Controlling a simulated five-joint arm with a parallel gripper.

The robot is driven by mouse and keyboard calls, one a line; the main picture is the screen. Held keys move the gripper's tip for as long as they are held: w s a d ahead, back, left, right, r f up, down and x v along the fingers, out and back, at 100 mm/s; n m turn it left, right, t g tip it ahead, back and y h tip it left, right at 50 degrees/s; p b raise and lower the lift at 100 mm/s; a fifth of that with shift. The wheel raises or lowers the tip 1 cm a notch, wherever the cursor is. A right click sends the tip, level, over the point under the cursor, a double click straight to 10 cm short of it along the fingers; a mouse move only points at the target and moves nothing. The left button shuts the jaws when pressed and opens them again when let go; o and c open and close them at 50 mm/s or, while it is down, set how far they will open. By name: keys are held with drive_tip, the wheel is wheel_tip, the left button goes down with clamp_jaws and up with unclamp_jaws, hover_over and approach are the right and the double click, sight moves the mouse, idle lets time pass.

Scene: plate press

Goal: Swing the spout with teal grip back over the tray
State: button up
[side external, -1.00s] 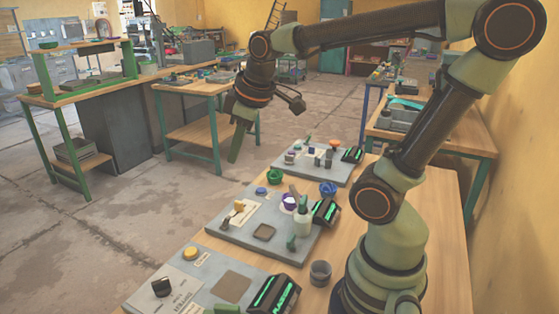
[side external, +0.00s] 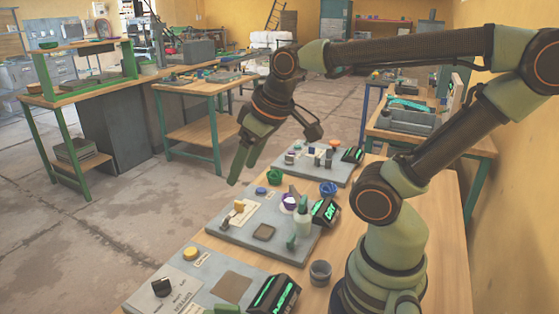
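My gripper (side external: 242,166) hangs in the air, fingers pointing down, to the left of and above the middle panel (side external: 225,233). Its two green fingers look slightly apart, with nothing between them. On that panel stands a pale upright fitting with a green top (side external: 303,206). A small teal-green piece (side external: 291,242) sits just in front of it. One of these may be the spout's teal grip, but they are too small to tell. A dark square recess or tray (side external: 264,232) lies to their left. My gripper touches none of these.
The panel also carries a purple-and-white part (side external: 289,202), a yellow-topped part (side external: 239,207) and a lit display box (side external: 326,211). A grey cup (side external: 320,272) stands on the bench. Another panel with a black knob (side external: 162,287) is in front; a further one (side external: 310,162) is behind.

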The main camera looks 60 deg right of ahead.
drive_tip(key=shift+o, duration=0.4)
drive_tip(key=s+d+f+g, duration=0.1)
drive_tip(key=s+d+g, duration=0.1)
drive_tip(key=d, duration=0.7)
drive_tip(key=shift+s+f+n+g+h, duration=0.2)
drive_tip(key=shift+s+n+g+h, duration=0.1)
drive_tip(key=shift+g, duration=0.3)
drive_tip(key=g, duration=0.2)
hover_over(303, 199)
drive_tip(key=f, duration=0.1)
drive_tip(key=shift+n+y, duration=0.4)
wheel_tip(303, 199, down, 12)
drive_tip(key=shift+r, duration=0.1)
clamp_jaws()
